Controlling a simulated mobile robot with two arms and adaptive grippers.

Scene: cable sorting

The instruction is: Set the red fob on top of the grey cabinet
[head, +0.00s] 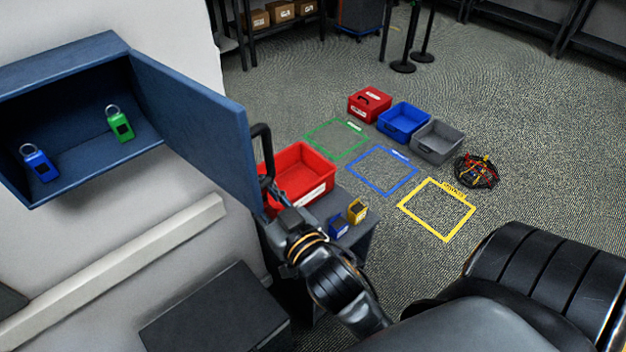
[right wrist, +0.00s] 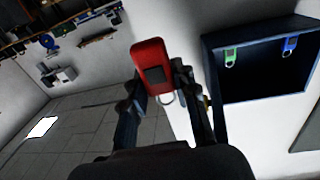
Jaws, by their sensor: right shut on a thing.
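A red fob (right wrist: 150,60) with a dark panel and a metal ring is between the fingers of my right gripper (right wrist: 158,88) in the right wrist view, held in the air. In the head view my right gripper (head: 272,192) is beside the open door of the blue wall box; I cannot make out the fob there. A dark grey cabinet (head: 354,238) stands below and just right of the gripper. A blue fob (head: 337,226) and a yellow fob (head: 357,211) are on its top, near a red bin (head: 303,176). My left gripper is not in view.
The blue wall box (head: 75,175) holds a green fob (head: 121,126) and a blue fob (head: 42,165); its door (head: 200,125) swings out near my gripper. A dark box (head: 215,312) is at lower left. Floor bins and taped squares lie beyond the cabinet.

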